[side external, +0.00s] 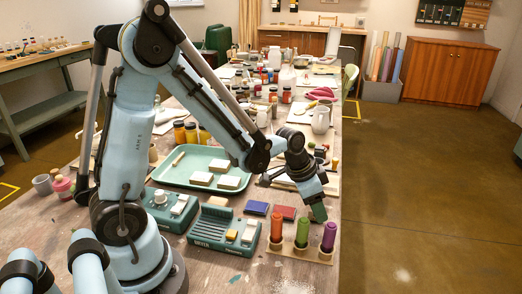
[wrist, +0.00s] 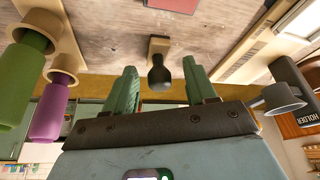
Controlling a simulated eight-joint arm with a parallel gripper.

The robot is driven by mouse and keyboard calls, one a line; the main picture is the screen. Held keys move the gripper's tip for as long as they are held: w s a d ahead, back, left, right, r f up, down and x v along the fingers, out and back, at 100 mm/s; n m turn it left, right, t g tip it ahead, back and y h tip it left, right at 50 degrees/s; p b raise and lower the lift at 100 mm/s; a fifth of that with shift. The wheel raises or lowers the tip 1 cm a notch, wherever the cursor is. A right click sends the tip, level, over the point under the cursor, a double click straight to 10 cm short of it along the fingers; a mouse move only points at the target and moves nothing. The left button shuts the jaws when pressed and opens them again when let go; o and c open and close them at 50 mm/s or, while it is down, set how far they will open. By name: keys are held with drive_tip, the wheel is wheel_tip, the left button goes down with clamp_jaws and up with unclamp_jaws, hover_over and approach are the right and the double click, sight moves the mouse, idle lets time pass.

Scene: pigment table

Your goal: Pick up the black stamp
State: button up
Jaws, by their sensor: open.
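The black stamp (wrist: 159,77) shows in the wrist view, a rounded dark handle on a tan wooden block that meets the table. It lies in the image between my gripper's two green fingers, toward their tips. My gripper (wrist: 160,70) is open, with a clear gap on each side of the stamp; I see no contact. How far the stamp is from the fingertips in depth is hard to tell. In the side external view my gripper (side external: 318,212) points down near the table's right edge, just behind the row of tubes. I cannot make out the stamp there.
Green (wrist: 14,85) and purple (wrist: 52,105) tubes stand in a wooden rack left of my gripper in the wrist view. A grey holder (wrist: 280,97) is at right. Blue (side external: 257,208) and red (side external: 285,212) pads and a teal dryer (side external: 212,232) sit nearby.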

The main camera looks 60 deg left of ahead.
drive_tip(key=shift+w+d+f, duration=0.1)
drive_tip(key=shift+w+f, duration=0.1)
drive_tip(key=shift+f, duration=0.35)
clamp_jaws()
